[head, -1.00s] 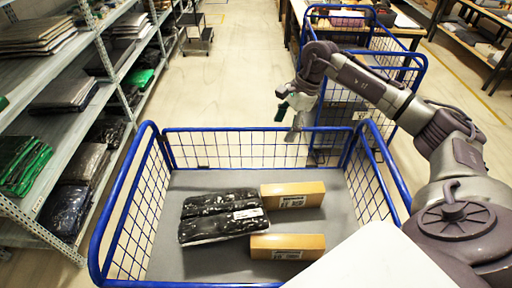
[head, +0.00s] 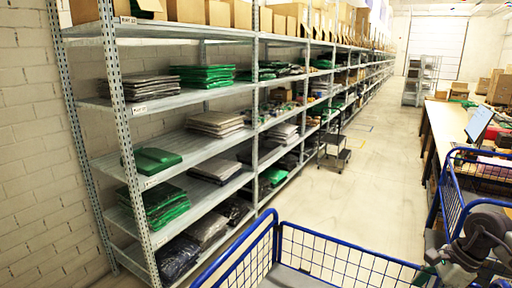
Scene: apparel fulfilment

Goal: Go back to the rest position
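My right gripper (head: 436,275) is at the lower right edge of the head view, over the far right side of the blue wire cart (head: 345,259). It is small and partly cut off, so I cannot tell whether it is open or shut. No held item shows. My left gripper is not in view. Only the cart's upper rim, some mesh and a strip of its grey floor show; the cart's contents are out of view.
A long metal shelf rack (head: 190,190) with folded green and dark packs runs along the left. A second blue cart (head: 470,180) and a table (head: 447,125) stand at the right. The aisle floor (head: 375,180) is clear.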

